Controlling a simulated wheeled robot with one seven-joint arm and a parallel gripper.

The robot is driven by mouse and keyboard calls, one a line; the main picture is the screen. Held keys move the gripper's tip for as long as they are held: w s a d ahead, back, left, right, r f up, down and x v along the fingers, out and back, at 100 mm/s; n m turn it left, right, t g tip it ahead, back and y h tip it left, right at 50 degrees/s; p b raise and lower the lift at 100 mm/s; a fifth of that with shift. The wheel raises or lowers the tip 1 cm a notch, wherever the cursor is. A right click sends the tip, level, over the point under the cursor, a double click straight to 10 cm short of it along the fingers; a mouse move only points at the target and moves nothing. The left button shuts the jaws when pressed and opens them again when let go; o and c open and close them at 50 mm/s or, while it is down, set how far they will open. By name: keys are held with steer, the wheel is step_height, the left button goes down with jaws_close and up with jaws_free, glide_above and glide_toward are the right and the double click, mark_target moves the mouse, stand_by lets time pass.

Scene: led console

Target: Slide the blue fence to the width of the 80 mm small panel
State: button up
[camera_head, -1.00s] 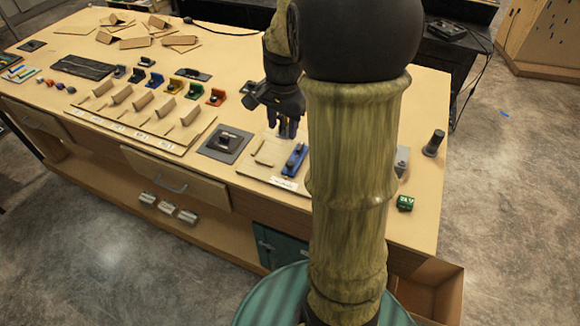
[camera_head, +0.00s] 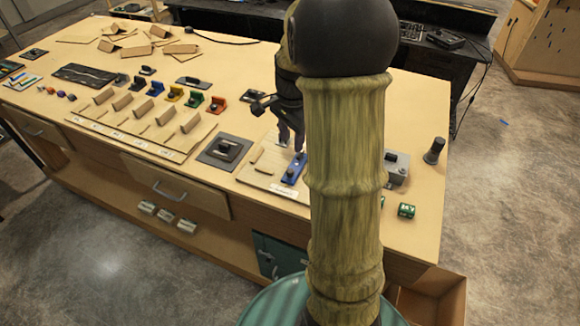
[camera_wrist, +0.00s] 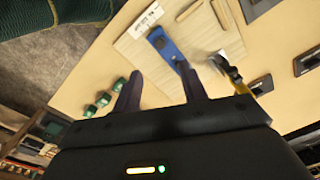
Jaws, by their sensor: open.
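The blue fence (camera_head: 292,174) stands on a pale wooden board (camera_head: 252,180) near the front edge of the bench. It is long and narrow with a dark knob, and it also shows in the wrist view (camera_wrist: 166,45). My gripper (camera_head: 291,142) is open and points down just behind the fence in the head view. In the wrist view my gripper's fingers (camera_wrist: 160,92) are apart with nothing between them, and the fence lies just beyond their tips. A wooden strip (camera_head: 258,155) stands left of the fence on the board. I cannot tell which piece is the 80 mm small panel.
A dark square base (camera_head: 212,160) sits left of the board. Several coloured holders (camera_head: 195,99) and a labelled panel rack (camera_head: 140,143) lie further left. A grey box (camera_head: 397,174), a green block (camera_head: 406,210) and a black post (camera_head: 434,150) stand to the right.

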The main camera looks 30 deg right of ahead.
mark_target(290, 171)
steer(key=f+p, duration=0.1)
steer(key=f, duration=1.1)
steer(key=shift+w+f, duration=0.2)
steer(key=shift+c, duration=0.3)
jaws_close()
